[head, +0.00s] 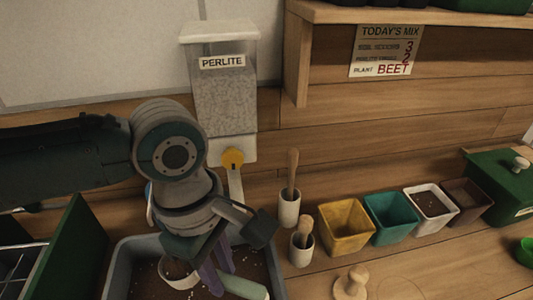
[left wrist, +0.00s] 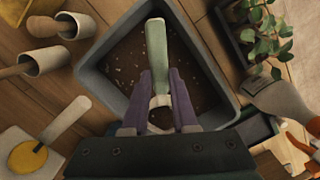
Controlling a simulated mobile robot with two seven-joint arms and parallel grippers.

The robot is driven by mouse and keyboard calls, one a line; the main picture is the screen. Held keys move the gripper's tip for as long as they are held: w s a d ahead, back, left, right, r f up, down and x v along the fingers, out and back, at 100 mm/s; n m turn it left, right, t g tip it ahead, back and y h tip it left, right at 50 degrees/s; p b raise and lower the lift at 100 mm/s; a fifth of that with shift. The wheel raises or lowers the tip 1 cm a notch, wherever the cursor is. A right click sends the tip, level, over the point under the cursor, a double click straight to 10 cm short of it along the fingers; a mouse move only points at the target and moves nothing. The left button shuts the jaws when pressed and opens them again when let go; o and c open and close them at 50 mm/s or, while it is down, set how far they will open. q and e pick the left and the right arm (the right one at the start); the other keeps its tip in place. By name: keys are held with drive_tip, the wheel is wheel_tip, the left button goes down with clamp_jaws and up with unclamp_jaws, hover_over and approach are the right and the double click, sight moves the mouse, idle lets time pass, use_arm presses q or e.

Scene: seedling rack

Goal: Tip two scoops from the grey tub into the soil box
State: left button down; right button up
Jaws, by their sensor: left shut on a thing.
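A grey tub (head: 118,277) with brown soil and white specks in it stands at the bottom of the head view. It also fills the middle of the left wrist view (left wrist: 93,82). My left gripper (head: 218,264) is over it, its purple fingers shut on a scoop with a pale green handle (head: 244,287). In the left wrist view the handle (left wrist: 157,48) points away from my palm across the soil. I cannot tell which container is the soil box. My right gripper is not in view.
Two white cups with wooden-handled tools (head: 289,210), several coloured pots (head: 345,222), a wooden stamp (head: 350,285) and a green lidded box (head: 499,185) are to the right. Leafy seedlings (left wrist: 262,25) border the tub.

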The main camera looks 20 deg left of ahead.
use_arm(q)
drive_tip(key=shift+y, duration=0.7)
drive_tip(key=shift+d+r+p, duration=0.25)
drive_tip(key=shift+r+p, duration=0.45)
drive_tip(key=shift+p, duration=0.15)
drive_tip(key=shift+d+r+p, duration=0.2)
drive_tip(key=shift+r+p, duration=0.55)
drive_tip(key=shift+p, duration=0.05)
drive_tip(key=shift+d+r+p, duration=0.25)
drive_tip(key=shift+r+p, duration=0.45)
drive_tip(key=shift+p, duration=0.15)
drive_tip(key=c, duration=1.3)
unclamp_jaws()
clamp_jaws()
